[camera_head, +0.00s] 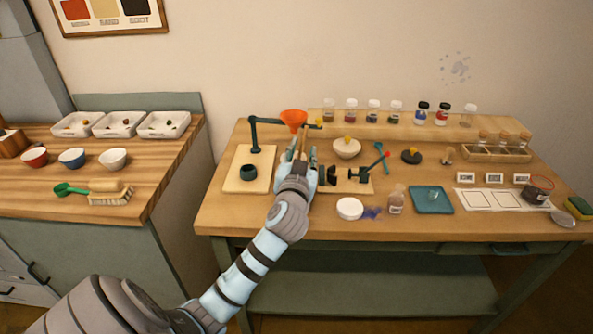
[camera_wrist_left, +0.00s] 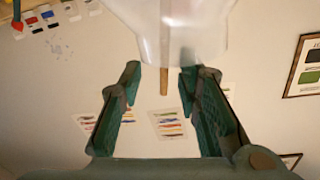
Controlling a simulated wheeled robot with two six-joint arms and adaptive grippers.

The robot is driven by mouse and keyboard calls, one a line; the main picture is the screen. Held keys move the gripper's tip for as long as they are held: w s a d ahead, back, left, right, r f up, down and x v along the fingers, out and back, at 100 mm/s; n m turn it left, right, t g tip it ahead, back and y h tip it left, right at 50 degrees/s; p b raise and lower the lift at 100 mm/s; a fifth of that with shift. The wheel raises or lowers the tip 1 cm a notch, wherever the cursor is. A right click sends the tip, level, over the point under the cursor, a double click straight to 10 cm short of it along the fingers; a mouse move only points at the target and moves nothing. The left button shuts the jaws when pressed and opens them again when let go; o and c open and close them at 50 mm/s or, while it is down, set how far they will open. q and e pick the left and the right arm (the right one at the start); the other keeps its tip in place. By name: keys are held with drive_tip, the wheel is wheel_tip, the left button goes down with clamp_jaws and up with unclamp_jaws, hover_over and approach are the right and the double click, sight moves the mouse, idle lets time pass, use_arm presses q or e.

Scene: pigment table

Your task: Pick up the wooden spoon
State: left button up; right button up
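The wooden spoon (camera_wrist_left: 163,82) shows in the left wrist view as a thin brown handle. It sticks out of a translucent whitish vessel (camera_wrist_left: 185,35), which cuts off at the top of that view. The spoon's bowl end cannot be made out. My left gripper (camera_wrist_left: 160,78) is open, with one dark green finger on each side of the handle and a gap to both. In the head view my left gripper (camera_head: 303,165) is over the left part of the table, and a thin wooden handle (camera_head: 304,142) rises just beyond it. The gripper hides the vessel there. My right gripper is not in view.
A stand with an orange funnel (camera_head: 293,117) is close behind and left of the gripper. Several jars line the back shelf (camera_head: 500,125).

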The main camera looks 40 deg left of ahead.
sight(302, 144)
use_arm(q)
drive_tip(key=shift+x, duration=1.95)
drive_tip(key=shift+s+a+r, duration=0.1)
drive_tip(key=shift+s, duration=0.1)
clamp_jaws()
